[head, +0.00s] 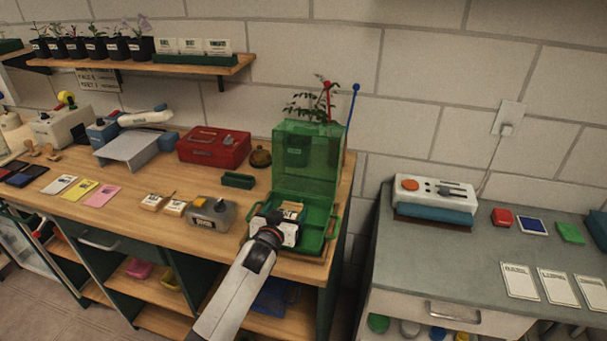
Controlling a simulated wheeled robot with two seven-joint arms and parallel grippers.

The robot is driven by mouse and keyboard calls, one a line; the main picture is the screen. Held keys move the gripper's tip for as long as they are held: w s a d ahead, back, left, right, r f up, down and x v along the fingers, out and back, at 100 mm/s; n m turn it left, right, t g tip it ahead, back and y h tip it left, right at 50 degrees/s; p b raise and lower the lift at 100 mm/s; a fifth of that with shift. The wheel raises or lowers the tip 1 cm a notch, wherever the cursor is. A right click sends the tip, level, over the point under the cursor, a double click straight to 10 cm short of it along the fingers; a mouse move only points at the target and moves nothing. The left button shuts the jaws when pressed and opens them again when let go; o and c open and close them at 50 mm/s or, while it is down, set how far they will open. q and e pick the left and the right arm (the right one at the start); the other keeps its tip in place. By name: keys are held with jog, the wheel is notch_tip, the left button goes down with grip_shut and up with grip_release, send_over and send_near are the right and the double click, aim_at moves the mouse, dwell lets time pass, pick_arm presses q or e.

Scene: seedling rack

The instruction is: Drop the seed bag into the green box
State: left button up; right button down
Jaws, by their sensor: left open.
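The green box (330,226) stands at the right end of the wooden bench, its see-through green lid (306,165) raised at the back. My left gripper (287,222) is over the left part of the box's tray and is open. A small tan and white packet, which looks like the seed bag (292,207), shows just past the gripper, within the box's outline. The gripper hides part of it, so I cannot tell whether it touches the fingers or rests on the box floor. My right gripper is not in view.
Two small packets (153,202), a grey device (212,213) and a small green tray (238,180) lie left of the box. A red case (213,146) stands behind them. A plant (311,105) rises behind the lid. A grey counter (440,262) stands apart at right.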

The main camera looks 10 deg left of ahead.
pick_arm(q)
jog(key=s, duration=0.3)
jog(key=s+r, duration=0.1)
jog(key=s, duration=0.3)
jog(key=s+r, duration=0.1)
jog(key=s, duration=0.3)
jog(key=shift+a+r+b, duration=0.15)
jog(key=shift+a+b, duration=0.05)
jog(key=shift+b, duration=0.15)
jog(key=s+f+g, duration=0.3)
jog(key=s+g, duration=0.1)
jog(key=s, duration=0.6)
jog(key=s+f+m+g, duration=0.1)
jog(key=s+f+g, duration=0.3)
jog(key=s, duration=0.6)
jog(key=s+f+g, duration=0.3)
jog(key=s+g, duration=0.1)
jog(key=s, duration=0.6)
notch_tip(320, 180, down, 26)
jog(key=s+g, duration=0.2)
jog(key=s+a+f+m, duration=0.1)
jog(key=s+a+f, duration=0.2)
jog(key=s+f, duration=1.3)
jog(key=shift+s+f+g+y, duration=0.15)
jog(key=shift+s+g+y, duration=0.15)
jog(key=shift+g, duration=0.1)
